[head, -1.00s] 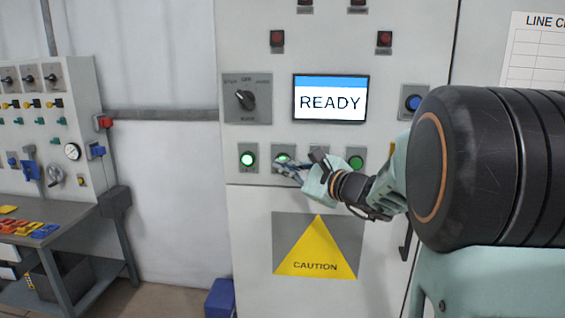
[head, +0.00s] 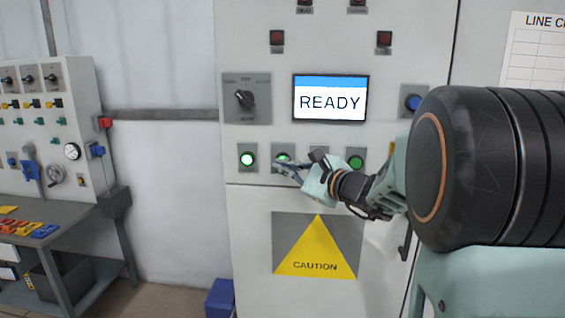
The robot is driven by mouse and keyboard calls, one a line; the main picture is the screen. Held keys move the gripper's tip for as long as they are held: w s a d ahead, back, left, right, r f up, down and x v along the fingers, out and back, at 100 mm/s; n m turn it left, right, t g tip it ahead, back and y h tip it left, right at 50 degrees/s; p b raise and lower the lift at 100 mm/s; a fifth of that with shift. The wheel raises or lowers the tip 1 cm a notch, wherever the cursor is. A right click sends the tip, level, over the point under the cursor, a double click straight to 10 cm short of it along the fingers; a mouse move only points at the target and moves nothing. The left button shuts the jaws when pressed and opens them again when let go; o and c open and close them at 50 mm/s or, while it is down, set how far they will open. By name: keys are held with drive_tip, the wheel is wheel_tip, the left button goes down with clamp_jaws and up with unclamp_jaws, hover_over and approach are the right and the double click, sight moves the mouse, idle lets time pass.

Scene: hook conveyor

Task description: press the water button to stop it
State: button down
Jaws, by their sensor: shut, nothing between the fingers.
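A row of buttons runs across the cabinet below the screen. The leftmost button (head: 247,159) is lit bright green. The second button (head: 283,157) is also green and lit, and partly covered by my gripper. The third plate (head: 318,152) is mostly hidden behind my gripper. The fourth button (head: 355,161) is a darker green. Their labels are too small to read, so I cannot tell which is the water button. My gripper (head: 279,167) is shut, with its fingertips at the lower edge of the second button; I cannot tell whether they touch it.
Above the row are a rotary selector (head: 245,99), a screen (head: 330,98) reading READY and a blue button (head: 413,102). A yellow caution sign (head: 317,250) is below. A workbench (head: 62,240) with a control panel stands at the left.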

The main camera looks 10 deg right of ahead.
drive_tip(key=shift+w, duration=0.1)
drive_tip(key=shift+w+d+b, duration=0.15)
drive_tip(key=shift+w+b, duration=0.15)
drive_tip(key=shift+w+d, duration=0.1)
drive_tip(key=shift+w, duration=0.3)
idle(0.6)
drive_tip(key=shift+s+b, duration=0.2)
drive_tip(key=shift+b, duration=0.2)
drive_tip(key=shift+s+a+b, duration=0.25)
drive_tip(key=shift+s+b, duration=0.15)
drive_tip(key=shift+s, duration=0.2)
drive_tip(key=s, duration=0.1)
drive_tip(key=s+a+b, duration=0.1)
drive_tip(key=s, duration=0.1)
drive_tip(key=s+b, duration=0.1)
drive_tip(key=shift+s+a, duration=0.25)
drive_tip(key=shift+s, duration=0.15)
